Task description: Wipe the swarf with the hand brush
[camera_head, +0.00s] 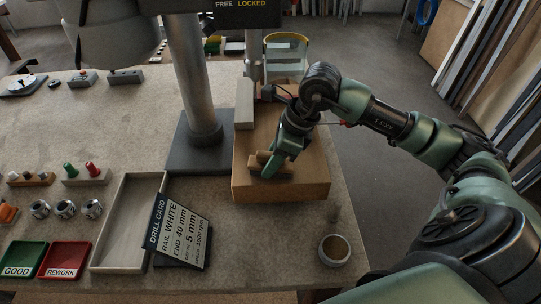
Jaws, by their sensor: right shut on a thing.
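My right gripper (270,172) reaches in from the right and is shut on the hand brush (262,158), a small light-brown wooden piece partly hidden by the fingers. The brush is low over the top of a wooden block (300,188) beside the drill column; I cannot tell whether it touches the block. I cannot make out the swarf clearly; the gripper and brush cover part of the block's top. My left gripper is not in view.
The drill's metal column (193,80) stands left of the block. A tilted drill card (181,232), an empty pale tray (128,222), a green tray (24,258) and a red tray (66,259) are at the front left. A round cup (334,251) stands near the right edge.

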